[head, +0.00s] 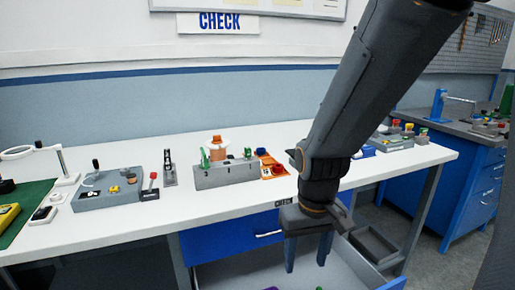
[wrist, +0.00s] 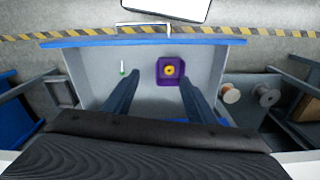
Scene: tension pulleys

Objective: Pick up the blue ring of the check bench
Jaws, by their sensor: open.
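My gripper (head: 308,258) hangs over the pulled-out drawer (head: 225,275) of the check bench, fingers pointing down and apart, with nothing between them. In the wrist view the two fingers (wrist: 158,80) reach toward the drawer interior. A purple square tray (wrist: 161,79) with a yellow round piece (wrist: 170,71) lies in the drawer, near the right fingertip. I cannot make out a blue ring for certain in either view. A small blue object (head: 366,151) on the bench top is partly hidden behind my arm, and its shape is unclear.
The white bench top (head: 130,225) carries a grey fixture block (head: 226,174), a control box (head: 108,190) and orange trays (head: 272,166). A small green-and-white item (wrist: 122,69) lies left in the drawer. Two spools (wrist: 231,93) show right of the drawer. A blue cabinet (head: 455,180) stands at right.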

